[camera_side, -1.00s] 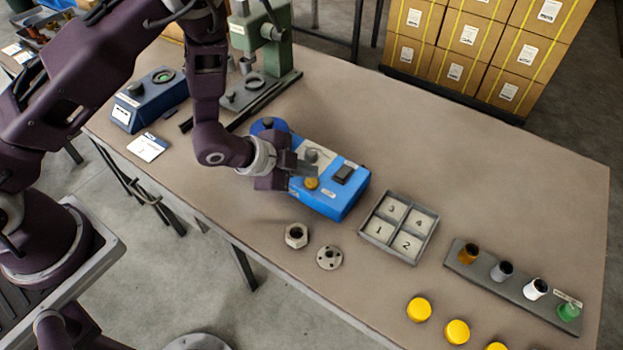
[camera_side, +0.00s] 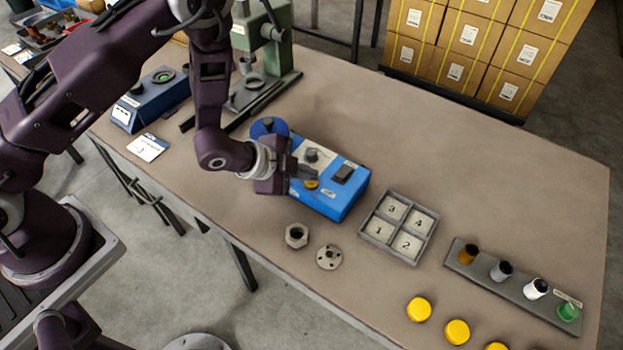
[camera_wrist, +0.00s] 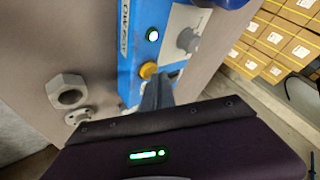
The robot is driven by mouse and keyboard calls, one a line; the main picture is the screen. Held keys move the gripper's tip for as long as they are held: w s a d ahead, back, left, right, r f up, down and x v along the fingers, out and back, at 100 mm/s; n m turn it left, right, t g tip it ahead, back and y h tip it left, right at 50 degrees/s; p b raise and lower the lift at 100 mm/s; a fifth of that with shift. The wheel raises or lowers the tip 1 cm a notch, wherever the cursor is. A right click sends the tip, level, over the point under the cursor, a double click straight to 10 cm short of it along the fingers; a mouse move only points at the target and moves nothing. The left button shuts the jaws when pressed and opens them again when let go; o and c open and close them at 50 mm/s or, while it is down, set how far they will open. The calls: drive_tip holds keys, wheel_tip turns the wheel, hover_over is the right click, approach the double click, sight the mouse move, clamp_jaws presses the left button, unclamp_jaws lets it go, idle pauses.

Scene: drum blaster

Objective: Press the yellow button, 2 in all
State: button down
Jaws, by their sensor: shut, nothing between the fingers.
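The blue box (camera_side: 343,204) stands on the bench with a small yellow button (camera_side: 311,184) on its top, near the side facing my arm. The button also shows in the wrist view (camera_wrist: 148,71). My gripper (camera_side: 309,174) is shut and empty, its fingertips low over the box right beside the button. In the wrist view the shut fingers (camera_wrist: 158,84) overlap the button's right edge. I cannot tell whether they touch it or whether it is pressed down. A round green-white light (camera_wrist: 152,35) shows on the box in the wrist view.
The box also carries a grey knob (camera_wrist: 188,40) and a black switch (camera_side: 343,173). A hex nut (camera_side: 288,236), a flange (camera_side: 329,257) and a numbered tray (camera_side: 372,242) lie nearby. Loose yellow discs (camera_side: 419,309) lie at the front. A green press (camera_side: 280,60) stands behind.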

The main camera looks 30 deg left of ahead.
sight(307, 183)
drive_tip(key=shift+f, duration=0.15)
idle(0.4)
drive_tip(key=shift+r, duration=0.9)
drive_tip(key=shift+r, duration=2.5)
wheel_tip(307, 183, up, 4)
drive_tip(key=shift+f, duration=0.1)
idle(0.4)
